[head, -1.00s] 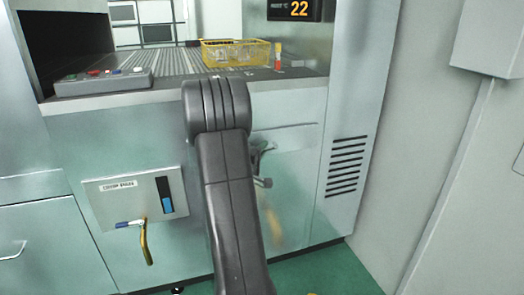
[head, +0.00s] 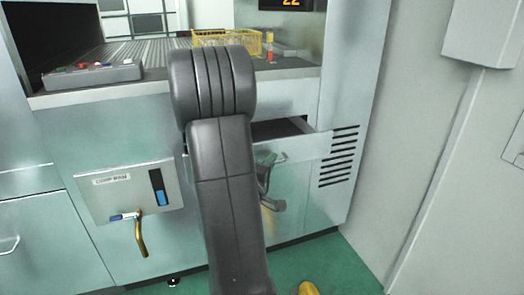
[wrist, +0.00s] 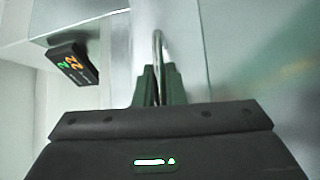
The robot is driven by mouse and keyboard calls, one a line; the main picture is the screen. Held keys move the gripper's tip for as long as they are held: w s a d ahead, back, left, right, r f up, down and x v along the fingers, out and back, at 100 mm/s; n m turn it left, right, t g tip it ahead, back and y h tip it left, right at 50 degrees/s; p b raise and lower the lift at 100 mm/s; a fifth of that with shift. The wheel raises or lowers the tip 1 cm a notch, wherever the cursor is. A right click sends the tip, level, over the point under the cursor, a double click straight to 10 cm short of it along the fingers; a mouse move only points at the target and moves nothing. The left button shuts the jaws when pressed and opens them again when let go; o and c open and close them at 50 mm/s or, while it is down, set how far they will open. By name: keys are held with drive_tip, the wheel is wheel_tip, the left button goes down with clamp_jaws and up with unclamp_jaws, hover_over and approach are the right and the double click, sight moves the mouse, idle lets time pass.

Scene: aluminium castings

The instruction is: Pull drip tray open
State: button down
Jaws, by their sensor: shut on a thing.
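The drip tray (head: 305,152) is a pale green drawer in the machine front, right of my arm in the head view. It stands part-way out, with its dark inside (head: 278,129) showing behind the front panel. In the wrist view my gripper (wrist: 159,72) is shut on the tray's thin metal bar handle (wrist: 158,45), with a dark finger on each side. In the head view, my arm hides the left part of the tray, and the grip is only partly seen.
A panel with a blue gauge and a yellow-handled valve (head: 140,232) is left of my arm. Above are a yellow wire basket (head: 225,39) and a button box (head: 92,74). A vented panel (head: 338,158) and wall stand right.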

drive_tip(key=s+d, duration=0.2)
drive_tip(key=s, duration=0.5)
drive_tip(key=shift+s+d, duration=0.25)
drive_tip(key=shift+s, duration=0.15)
drive_tip(key=c, duration=1.5)
unclamp_jaws()
drive_tip(key=v, duration=1.3)
drive_tip(key=shift+s+a+f, duration=0.15)
drive_tip(key=shift+s+a, duration=0.05)
drive_tip(key=shift+s, duration=0.1)
drive_tip(key=shift+w, duration=0.1)
drive_tip(key=shift+x, duration=6.6)
